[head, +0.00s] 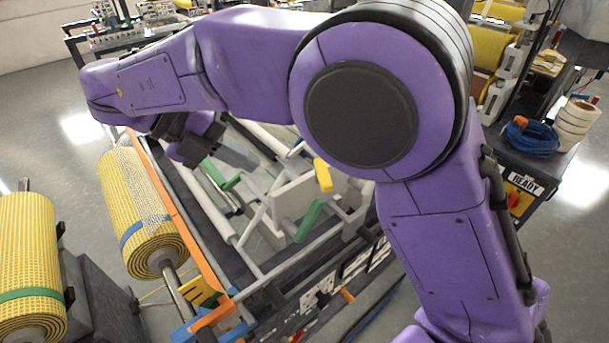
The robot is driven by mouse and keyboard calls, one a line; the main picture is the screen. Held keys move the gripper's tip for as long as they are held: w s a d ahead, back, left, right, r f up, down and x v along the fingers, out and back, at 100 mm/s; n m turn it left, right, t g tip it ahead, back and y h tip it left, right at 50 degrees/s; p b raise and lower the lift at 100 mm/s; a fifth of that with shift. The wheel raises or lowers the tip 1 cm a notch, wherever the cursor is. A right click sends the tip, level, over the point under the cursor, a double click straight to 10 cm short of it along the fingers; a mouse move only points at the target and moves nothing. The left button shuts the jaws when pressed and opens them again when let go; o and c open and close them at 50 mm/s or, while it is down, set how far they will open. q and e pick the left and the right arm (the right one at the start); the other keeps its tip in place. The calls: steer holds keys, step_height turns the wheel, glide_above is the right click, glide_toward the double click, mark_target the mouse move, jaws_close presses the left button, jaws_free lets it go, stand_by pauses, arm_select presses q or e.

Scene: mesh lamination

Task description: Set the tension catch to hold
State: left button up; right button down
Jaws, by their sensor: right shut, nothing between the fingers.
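My right arm reaches across the picture from the lower right, bends at the elbow and folds back at the far left. My right gripper (236,157) is shut and empty over the far left part of the machine frame, partly hidden by my wrist. Levers on the white and grey mechanism show past it: a yellow lever (323,174), a green lever (308,221) and another green piece (222,177) close to my gripper. I cannot tell which of these is the tension catch. My left gripper is not in view.
A yellow mesh roll (140,215) with a blue band lies left of the orange rail (182,222). Another mesh roll (30,262) stands at the far left. A dark cabinet with a READY label (526,182) is at the right, bearing blue cable (532,138) and white rolls (577,122).

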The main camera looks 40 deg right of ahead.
mark_target(323, 181)
steer(key=x, duration=0.3)
steer(key=w+x, duration=0.1)
steer(key=x, duration=0.1)
steer(key=shift+s+d+f, duration=0.1)
steer(key=shift+d+f, duration=0.2)
steer(key=shift+f, duration=0.15)
arm_select(q)
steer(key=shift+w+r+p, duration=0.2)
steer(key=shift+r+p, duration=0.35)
steer(key=shift+p, duration=0.2)
arm_select(e)
steer(key=s+d+f, duration=0.1)
steer(key=s+d, duration=0.2)
steer(key=d, duration=0.2)
steer(key=shift+d+f, duration=0.25)
steer(key=shift+f, duration=0.1)
